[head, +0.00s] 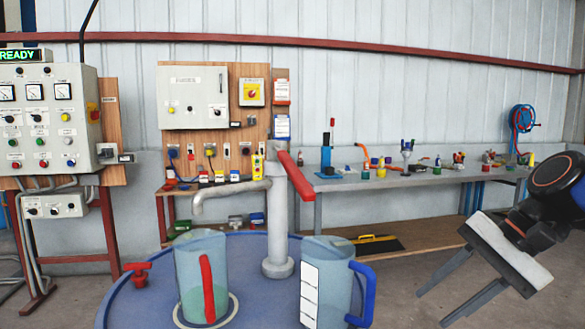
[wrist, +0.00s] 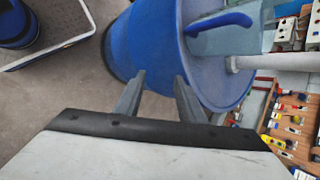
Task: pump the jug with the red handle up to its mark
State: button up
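The clear jug with the red handle (head: 207,285) stands upright on a ring on the blue drum's lid (head: 135,305), below the pump spout (head: 228,189). Its lower part looks greenish; I cannot make out a mark or an exact level. The grey pump column (head: 278,235) rises behind it, with a red lever (head: 295,176) slanting down to the right. A second jug with a blue handle (head: 362,290) and a white scale stands at the right; its handle shows in the wrist view (wrist: 222,22). My gripper (head: 431,310) is open and empty, right of the drum.
A red valve (head: 137,271) sits at the lid's left edge. A workbench (head: 400,178) with small tools runs along the wall. Electrical cabinets (head: 45,115) stand at the left. The wrist view shows a tray (wrist: 60,45) beside the drum; open floor lies between.

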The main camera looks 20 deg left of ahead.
jog(key=s+d+f+n+t+h, duration=0.2)
jog(key=s+d+f+n+h, duration=0.15)
jog(key=d, duration=0.35)
jog(key=s+d+f+n+t+h, duration=0.25)
jog(key=d+f, duration=0.25)
jog(key=d, duration=0.3)
jog(key=w+a+r+n, duration=0.25)
jog(key=w+r, duration=0.25)
jog(key=r, duration=0.7)
notch_tip(320, 180, up, 33)
jog(key=n+y, duration=0.1)
jog(key=n, duration=0.4)
send_over(292, 165)
jog(key=s+d, duration=0.4)
jog(key=s, duration=0.1)
jog(key=shift+m+g, duration=0.25)
jog(key=shift+g, duration=0.1)
jog(key=x, duration=1.7)
jog(key=shift+a+f, duration=0.15)
jog(key=shift+f, duration=0.15)
